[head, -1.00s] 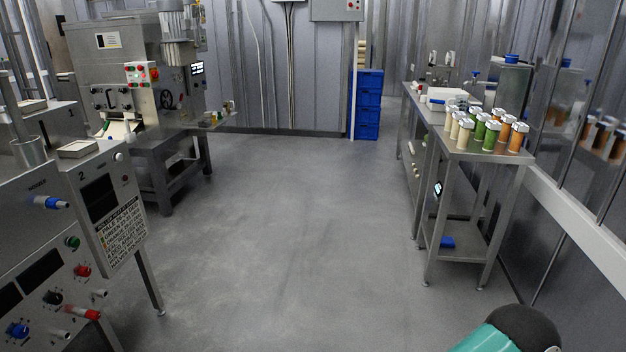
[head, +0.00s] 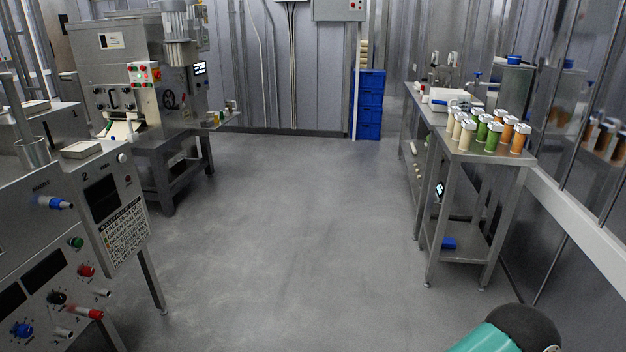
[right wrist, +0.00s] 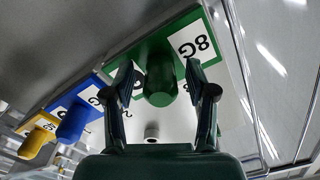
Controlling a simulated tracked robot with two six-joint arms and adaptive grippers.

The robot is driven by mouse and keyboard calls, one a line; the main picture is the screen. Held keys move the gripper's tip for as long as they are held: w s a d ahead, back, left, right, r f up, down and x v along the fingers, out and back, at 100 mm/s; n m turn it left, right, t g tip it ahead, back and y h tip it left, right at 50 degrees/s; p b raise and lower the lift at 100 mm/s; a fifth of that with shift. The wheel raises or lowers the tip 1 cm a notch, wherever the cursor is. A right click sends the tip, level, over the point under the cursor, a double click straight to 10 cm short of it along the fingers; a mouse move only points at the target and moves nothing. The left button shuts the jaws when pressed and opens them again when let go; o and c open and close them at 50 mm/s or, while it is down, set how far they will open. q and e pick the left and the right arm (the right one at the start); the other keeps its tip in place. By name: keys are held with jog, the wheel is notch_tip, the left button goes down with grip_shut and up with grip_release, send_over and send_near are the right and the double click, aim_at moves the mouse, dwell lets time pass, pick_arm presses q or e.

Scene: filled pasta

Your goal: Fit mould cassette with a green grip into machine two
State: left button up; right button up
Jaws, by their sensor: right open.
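In the right wrist view a mould cassette (right wrist: 205,38) with a green face carries a white label reading 8G. Its round green grip (right wrist: 161,82) points toward the camera. My right gripper (right wrist: 158,76) is open, with one finger on each side of the green grip; a small gap seems to show beside it, but contact is hard to tell. In the head view a steel machine (head: 100,165) marked 2 stands at the left edge, with a dark screen and a printed notice. Its cassette slot cannot be made out. My left gripper is not in view.
Beside the green cassette are a blue grip (right wrist: 75,122) and a yellow grip (right wrist: 35,142). A steel table (head: 468,152) with several filled jars stands at the right by the wall. Blue crates (head: 369,105) are stacked at the back. The middle floor (head: 290,230) is clear.

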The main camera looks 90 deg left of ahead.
jog(key=shift+b, duration=0.5)
dwell(0.3)
jog(key=shift+r, duration=0.15)
grip_shut()
jog(key=shift+b+v, duration=0.7)
jog(key=shift+v, duration=0.05)
dwell(1.1)
jog(key=shift+s, duration=0.15)
jog(key=shift+b+v, duration=1.7)
jog(key=shift+v, duration=1.3)
